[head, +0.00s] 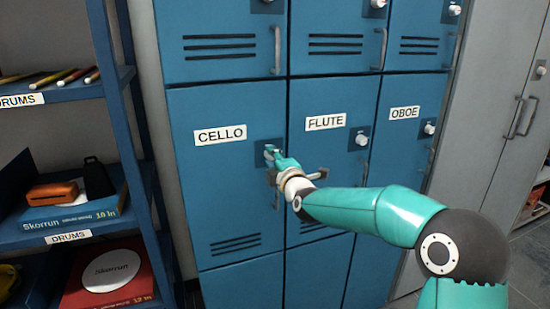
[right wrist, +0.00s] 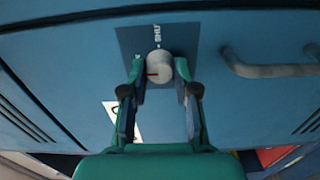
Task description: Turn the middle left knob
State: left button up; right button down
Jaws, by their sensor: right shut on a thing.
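The middle left knob (right wrist: 158,66) is a round white knob with a red mark, on a dark plate (right wrist: 147,38) with small white lettering. It belongs to the blue locker door labelled CELLO (head: 220,134). My right gripper (head: 271,152) is at that door's plate, with its teal fingers covering most of the knob in the head view. In the right wrist view, my right gripper (right wrist: 159,78) has one fingertip on each side of the knob and is shut on it. My left gripper is not in view.
The FLUTE (head: 325,122) and OBOE (head: 404,112) doors stand to the right, with their own knobs. A door handle (right wrist: 268,68) is close to the knob. A blue shelf rack (head: 70,91) is at the left, a grey cabinet (head: 485,110) at the right.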

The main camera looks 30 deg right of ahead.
jog(key=shift+a+f+n, duration=0.2)
jog(key=shift+f+n, duration=0.05)
jog(key=shift+n, duration=0.05)
jog(key=c, duration=0.9)
grip_release()
jog(key=shift+w, duration=0.1)
jog(key=shift+o, duration=0.2)
jog(key=shift+r, duration=0.1)
jog(key=shift+d, duration=0.1)
jog(key=v, duration=1.2)
